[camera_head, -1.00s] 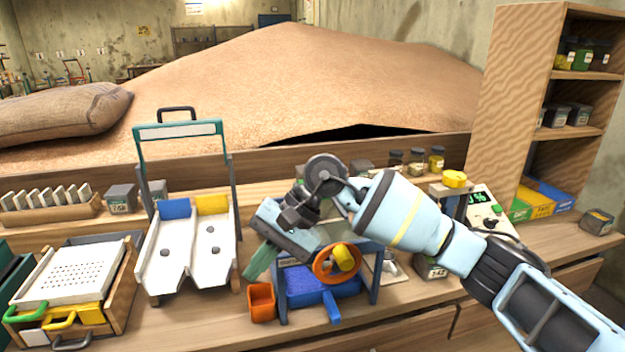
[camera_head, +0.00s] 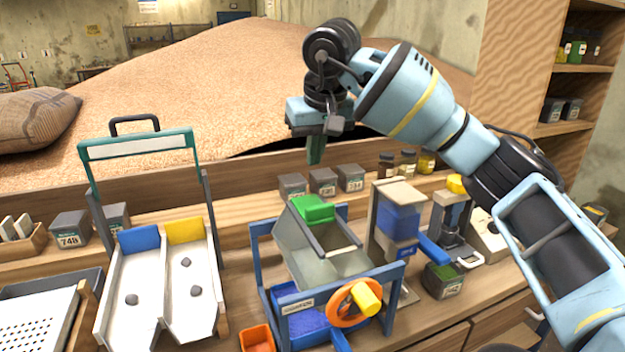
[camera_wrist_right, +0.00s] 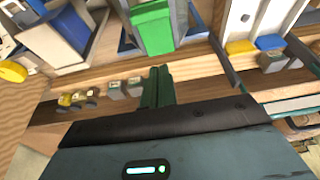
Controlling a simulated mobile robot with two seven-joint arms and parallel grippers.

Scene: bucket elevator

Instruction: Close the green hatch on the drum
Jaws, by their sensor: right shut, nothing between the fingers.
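The grey drum (camera_head: 310,252) sits tilted in a blue frame (camera_head: 262,250) at the front middle of the bench. The green hatch (camera_head: 313,209) is at the drum's upper back end; a pale patch shows on the drum below it. I cannot tell whether the hatch lies flush. The hatch also shows in the right wrist view (camera_wrist_right: 152,28), near the top. My right gripper (camera_head: 315,150) is shut and empty, fingers pointing down, above and behind the hatch and apart from it. Its green fingers show in the right wrist view (camera_wrist_right: 158,87). My left gripper is out of view.
An orange handwheel (camera_head: 352,305) is on the drum frame's front. A white two-lane tray (camera_head: 150,290) stands left. A blue-and-grey dispenser (camera_head: 398,222) stands close right. Small boxes (camera_head: 323,182) line the back ledge, before the grain heap (camera_head: 220,90).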

